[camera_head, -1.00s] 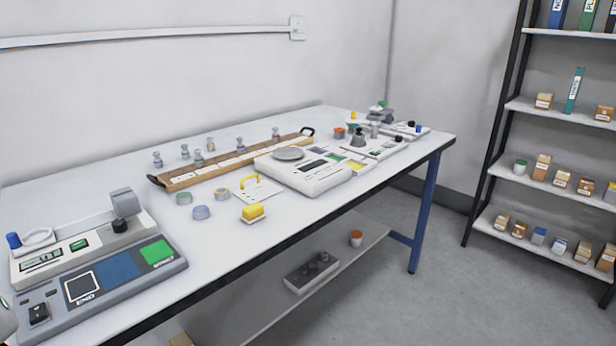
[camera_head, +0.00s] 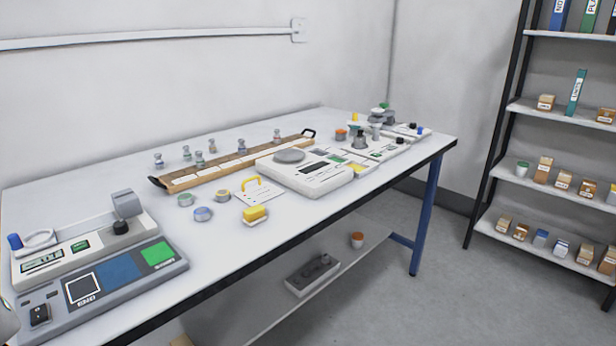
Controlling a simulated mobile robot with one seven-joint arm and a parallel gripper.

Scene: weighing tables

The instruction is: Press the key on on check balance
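A white balance (camera_head: 318,182) with a round grey pan (camera_head: 289,156) and a dark display stands in the middle of the long table, near its front edge. At the near left is a grey and white device (camera_head: 125,272) with a small display, a black knob and black, blue and green squares on its top. I cannot read a name on either, so I cannot tell which is the check balance. The key marked on is too small to make out. My gripper is not in view; a pale rounded piece at the lower left edge may be part of my arm.
A wooden tray (camera_head: 188,184) with dark handles lies behind the balance, with several small weights beyond it. A yellow block (camera_head: 255,214) and round tins lie on the white table (camera_head: 215,253). More instruments stand at the far right end. A shelf rack (camera_head: 560,114) stands right, beyond clear floor.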

